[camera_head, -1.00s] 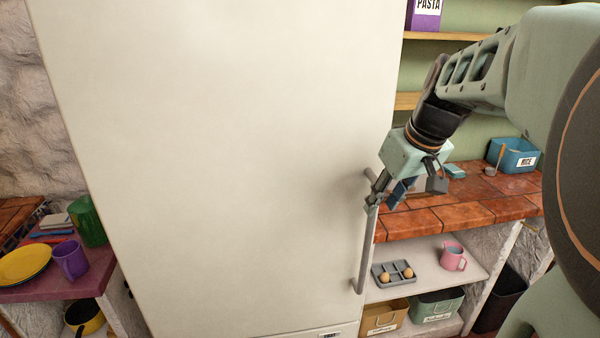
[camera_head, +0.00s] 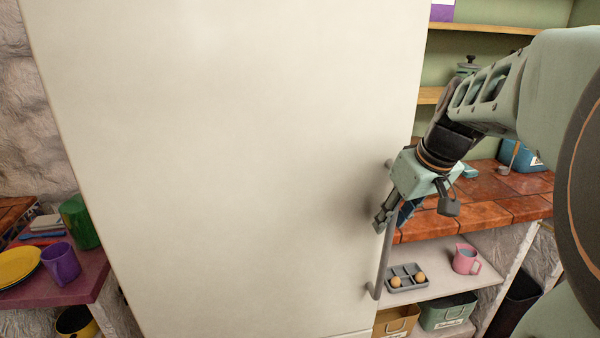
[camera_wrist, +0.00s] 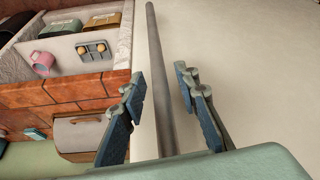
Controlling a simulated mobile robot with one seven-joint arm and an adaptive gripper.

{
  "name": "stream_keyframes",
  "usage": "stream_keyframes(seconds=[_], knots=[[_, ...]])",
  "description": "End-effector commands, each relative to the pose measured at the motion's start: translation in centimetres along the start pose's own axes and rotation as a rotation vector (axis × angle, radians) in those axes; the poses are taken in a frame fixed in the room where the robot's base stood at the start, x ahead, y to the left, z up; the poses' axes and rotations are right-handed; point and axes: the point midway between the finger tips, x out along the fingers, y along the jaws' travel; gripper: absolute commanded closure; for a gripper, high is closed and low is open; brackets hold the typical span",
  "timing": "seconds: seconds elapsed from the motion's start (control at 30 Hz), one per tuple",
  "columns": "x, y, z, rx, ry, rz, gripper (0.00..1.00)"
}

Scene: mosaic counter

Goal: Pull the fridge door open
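The fridge door (camera_head: 230,170) is a large cream panel filling the middle of the head view, and it appears closed. Its grey vertical bar handle (camera_head: 382,265) runs along the right edge. My gripper (camera_head: 390,220) is at the handle's upper part. In the wrist view the handle (camera_wrist: 157,55) runs between the two blue-padded fingers of my gripper (camera_wrist: 161,90). The fingers are open, one on each side of the bar, with visible gaps. Part of the handle is hidden behind the gripper in the head view.
Right of the fridge is a tiled counter (camera_head: 480,215), with a shelf below holding an egg tray (camera_head: 407,278) and a pink mug (camera_head: 466,259). Bins stand beneath. On the left, a purple table (camera_head: 70,285) holds a yellow plate, a purple mug and a green container.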

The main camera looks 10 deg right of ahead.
Motion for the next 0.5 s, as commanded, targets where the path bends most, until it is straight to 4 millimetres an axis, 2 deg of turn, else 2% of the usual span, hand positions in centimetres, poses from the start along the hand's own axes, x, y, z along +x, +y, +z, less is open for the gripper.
stream_keyframes(seconds=[0.03, 0.23, 0.5], knots=[[0.00, -0.01, 0.00, 0.000, 0.000, 0.000, 0.79], [0.01, -0.01, 0.00, 0.000, 0.000, 0.000, 1.00], [0.01, -0.01, -0.01, 0.000, 0.000, 0.000, 1.00]])
